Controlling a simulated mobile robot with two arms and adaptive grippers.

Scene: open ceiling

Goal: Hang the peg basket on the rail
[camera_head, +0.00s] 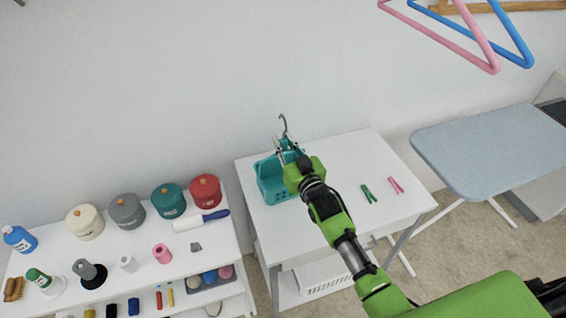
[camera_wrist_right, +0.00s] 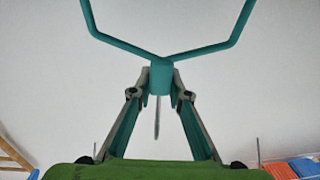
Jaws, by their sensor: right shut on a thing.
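The teal peg basket (camera_head: 270,184) is at the left part of the white table, upright, with a grey hook (camera_head: 283,124) above it. I cannot tell whether its bottom touches the table top. My right gripper (camera_head: 283,148) reaches in from the right and is shut on the basket's handle. The right wrist view shows the teal handle (camera_wrist_right: 160,72) pinched between the fingertips (camera_wrist_right: 160,92), its two arms spreading outward. A wooden bar (camera_head: 505,6) shows at the top right edge; I cannot tell if it is the rail. My left gripper is not in view.
Green (camera_head: 369,193) and pink (camera_head: 396,185) pegs lie on the white table (camera_head: 340,155). Pink (camera_head: 445,35) and blue (camera_head: 505,40) hangers hang at the top right. An ironing board (camera_head: 490,145) stands right. A shelf (camera_head: 215,230) with canisters and bottles stands left.

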